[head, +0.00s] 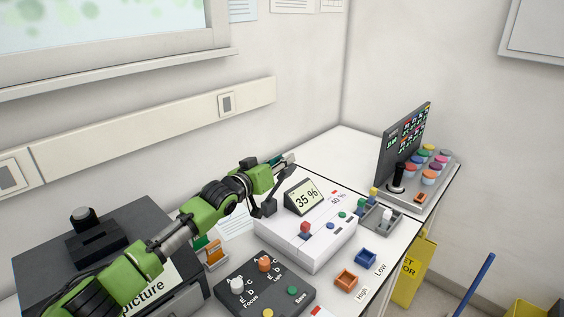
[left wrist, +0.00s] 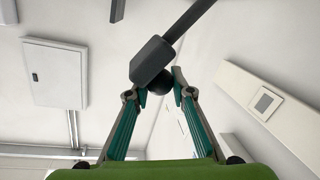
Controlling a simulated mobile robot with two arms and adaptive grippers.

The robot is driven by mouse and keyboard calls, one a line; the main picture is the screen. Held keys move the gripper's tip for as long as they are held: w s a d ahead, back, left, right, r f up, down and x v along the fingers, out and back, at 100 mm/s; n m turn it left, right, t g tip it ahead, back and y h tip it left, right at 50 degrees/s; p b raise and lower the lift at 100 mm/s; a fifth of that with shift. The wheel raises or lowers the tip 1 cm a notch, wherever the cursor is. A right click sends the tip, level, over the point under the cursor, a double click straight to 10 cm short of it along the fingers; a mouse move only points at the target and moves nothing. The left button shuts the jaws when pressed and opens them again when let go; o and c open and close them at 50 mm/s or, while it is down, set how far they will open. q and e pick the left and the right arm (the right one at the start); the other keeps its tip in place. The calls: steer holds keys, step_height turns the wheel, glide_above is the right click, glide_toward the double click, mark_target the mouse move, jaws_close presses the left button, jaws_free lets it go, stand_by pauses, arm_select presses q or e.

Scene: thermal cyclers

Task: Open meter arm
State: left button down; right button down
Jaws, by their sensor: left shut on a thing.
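The white meter (head: 310,240) stands on the table with a display (head: 303,196) reading 35 %. Its dark arm shows at the meter's back left side, partly hidden by my left gripper in the head view. My left gripper (head: 288,160) reaches in behind the meter. In the left wrist view the meter arm (left wrist: 153,62) is a dark rod with a block and a round knob at its end. My left gripper (left wrist: 160,90) is shut on this knob, with one green finger on each side. My right gripper is not in view.
A black control box (head: 265,285) with knobs stands in front of the meter. A dark panel (head: 404,140) with coloured buttons stands at the back right. Orange (head: 346,279) and blue (head: 366,257) trays lie to the meter's right.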

arm_select(q)
steer(key=shift+a+f, duration=0.3)
steer(key=shift+f, duration=0.05)
steer(key=c, duration=1.9)
jaws_free()
steer(key=shift+o, duration=0.7)
steer(key=shift+w+a, duration=0.1)
steer(key=shift+s, duration=0.4)
steer(key=v, duration=1.1)
steer(key=shift+a+r, duration=0.15)
steer(key=shift+a, duration=0.05)
